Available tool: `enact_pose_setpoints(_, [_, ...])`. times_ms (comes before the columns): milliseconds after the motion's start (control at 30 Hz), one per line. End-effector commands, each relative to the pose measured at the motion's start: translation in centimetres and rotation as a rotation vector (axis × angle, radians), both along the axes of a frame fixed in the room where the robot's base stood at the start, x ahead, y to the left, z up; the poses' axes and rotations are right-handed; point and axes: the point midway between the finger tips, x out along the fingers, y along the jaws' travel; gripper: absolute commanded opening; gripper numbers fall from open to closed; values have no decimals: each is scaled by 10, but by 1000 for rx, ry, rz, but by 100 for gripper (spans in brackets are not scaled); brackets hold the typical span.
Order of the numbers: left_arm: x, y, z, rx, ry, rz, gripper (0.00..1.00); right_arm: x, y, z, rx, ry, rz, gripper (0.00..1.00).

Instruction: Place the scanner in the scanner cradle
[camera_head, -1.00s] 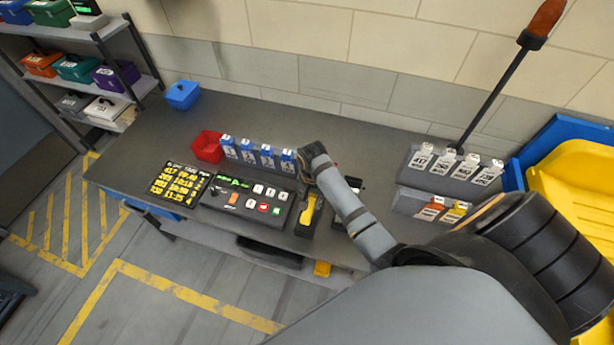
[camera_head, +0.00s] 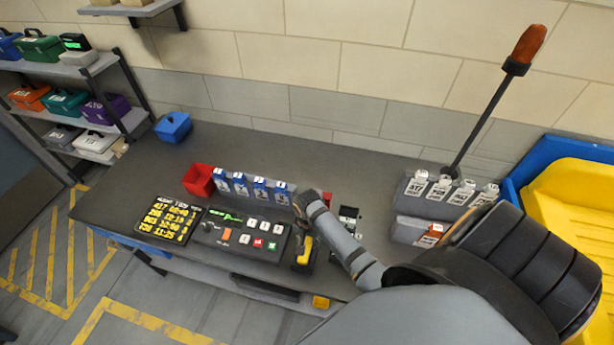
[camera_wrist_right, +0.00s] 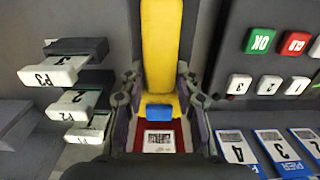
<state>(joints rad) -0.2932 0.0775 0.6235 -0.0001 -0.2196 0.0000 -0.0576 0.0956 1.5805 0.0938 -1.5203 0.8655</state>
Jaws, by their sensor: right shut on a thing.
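The scanner (camera_head: 306,249) is a yellow and black tool near the front edge of the grey bench, right of the button panel. My right gripper (camera_wrist_right: 160,88) is shut on it, with a finger on each side of its yellow body (camera_wrist_right: 160,40) in the right wrist view. A dark holder-like block (camera_head: 302,266) lies under or around the scanner in the head view; I cannot tell if it is the cradle or whether the scanner rests in it. My right forearm hides part of the bench beside it. My left gripper is not in view.
The button panel (camera_head: 225,237), a yellow-lettered display (camera_head: 167,219) and blue-labelled cards (camera_head: 240,184) stand to the left. A red bin (camera_head: 198,180) and blue bin (camera_head: 173,127) are behind. White-tagged slots (camera_head: 441,188) and a yellow tray (camera_head: 575,205) lie right.

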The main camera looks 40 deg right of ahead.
Motion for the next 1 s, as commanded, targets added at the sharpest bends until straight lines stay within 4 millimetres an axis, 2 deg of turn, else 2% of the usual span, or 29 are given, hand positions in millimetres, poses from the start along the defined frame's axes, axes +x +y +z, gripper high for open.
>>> enact_pose_setpoints(33, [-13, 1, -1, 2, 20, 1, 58, 0, 0, -1, 0, 0, 0, 0])
enact_pose_setpoints(67, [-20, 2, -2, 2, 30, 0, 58, 0, 0, -1, 0, 0, 0, 35])
enact_pose_setpoints(200, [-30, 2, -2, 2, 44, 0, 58, 0, 0, -1, 1, 1, 0, 54])
enact_pose_setpoints(267, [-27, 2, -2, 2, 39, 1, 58, 0, 0, -1, 1, 1, 0, 54])
enact_pose_setpoints(500, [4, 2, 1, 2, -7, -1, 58, 0, 1, 1, 2, 1, 0, 54])
enact_pose_setpoints(600, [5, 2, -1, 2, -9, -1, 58, 1, 0, 9, 1, -2, 0, 54])
enact_pose_setpoints(667, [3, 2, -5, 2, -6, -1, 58, 1, 1, 19, 1, -3, 1, 54])
enact_pose_setpoints(1000, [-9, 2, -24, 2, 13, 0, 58, 0, 1, 99, 1, -3, 0, 54])
